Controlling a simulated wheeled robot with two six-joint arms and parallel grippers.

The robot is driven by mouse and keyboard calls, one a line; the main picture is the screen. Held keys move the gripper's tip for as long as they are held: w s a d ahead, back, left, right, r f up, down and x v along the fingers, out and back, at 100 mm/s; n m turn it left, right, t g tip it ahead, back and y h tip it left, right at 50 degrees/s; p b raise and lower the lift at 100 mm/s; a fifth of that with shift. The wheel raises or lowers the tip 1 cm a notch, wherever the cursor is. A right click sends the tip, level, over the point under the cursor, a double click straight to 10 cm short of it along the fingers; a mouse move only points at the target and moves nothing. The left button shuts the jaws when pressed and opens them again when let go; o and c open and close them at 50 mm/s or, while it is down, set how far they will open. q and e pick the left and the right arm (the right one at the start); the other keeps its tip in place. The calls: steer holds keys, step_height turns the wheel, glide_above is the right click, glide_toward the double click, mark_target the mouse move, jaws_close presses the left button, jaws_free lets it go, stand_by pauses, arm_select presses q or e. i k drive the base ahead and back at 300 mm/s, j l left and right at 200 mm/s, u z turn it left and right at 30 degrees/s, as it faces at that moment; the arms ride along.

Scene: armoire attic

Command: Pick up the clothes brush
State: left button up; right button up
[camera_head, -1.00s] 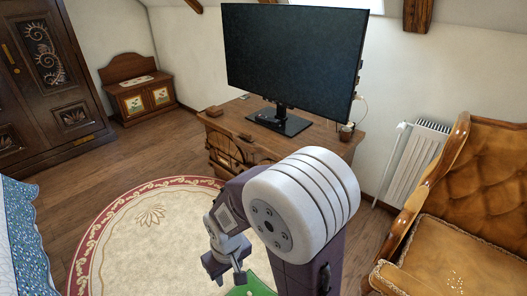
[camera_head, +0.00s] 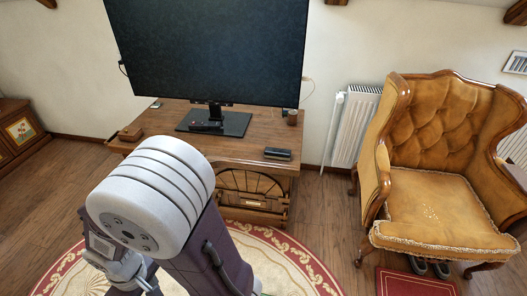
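A small, dark, oblong object with a lighter band, apparently the clothes brush (camera_head: 278,154), lies on the right front of the wooden cabinet top (camera_head: 235,149). It is too small to make out bristles. One arm, which I take to be my left, stands large in the lower left, in front of the cabinet. Its wrist hangs behind the white elbow joint, and the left gripper (camera_head: 143,284) is partly at the bottom edge. Its fingers are too cut off to tell open from shut. It is well apart from the dark object. My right gripper is not in view.
A large monitor (camera_head: 208,45) stands on the cabinet. A brown box (camera_head: 131,133) lies at its left end and a small cup (camera_head: 292,117) at the back right. A radiator (camera_head: 357,125) and tufted armchair (camera_head: 430,200) stand right. Bare floor lies between cabinet and chair.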

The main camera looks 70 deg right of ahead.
mark_target(269, 153)
steer(key=i+l+z, duration=0.15)
steer(key=i+z, duration=0.15)
steer(key=z, duration=0.2)
steer(key=i+z, duration=0.3)
steer(key=z, duration=0.2)
steer(key=i+z, duration=0.35)
steer(key=z, duration=0.15)
steer(key=i+j+z, duration=0.2)
steer(key=z, duration=0.3)
steer(key=i+j+z, duration=0.35)
steer(key=z, duration=0.15)
steer(key=i+z, duration=0.1)
steer(key=z, duration=0.3)
steer(key=i+z, duration=0.1)
steer(key=z, duration=0.35)
steer(key=i+z, duration=0.1)
steer(key=z, duration=0.3)
steer(key=j+z, duration=0.1)
steer(key=z, duration=0.35)
steer(key=i+j+z, duration=0.1)
steer(key=z, duration=0.3)
steer(key=j+z, duration=0.15)
steer(key=z, duration=0.3)
steer(key=i, duration=0.05)
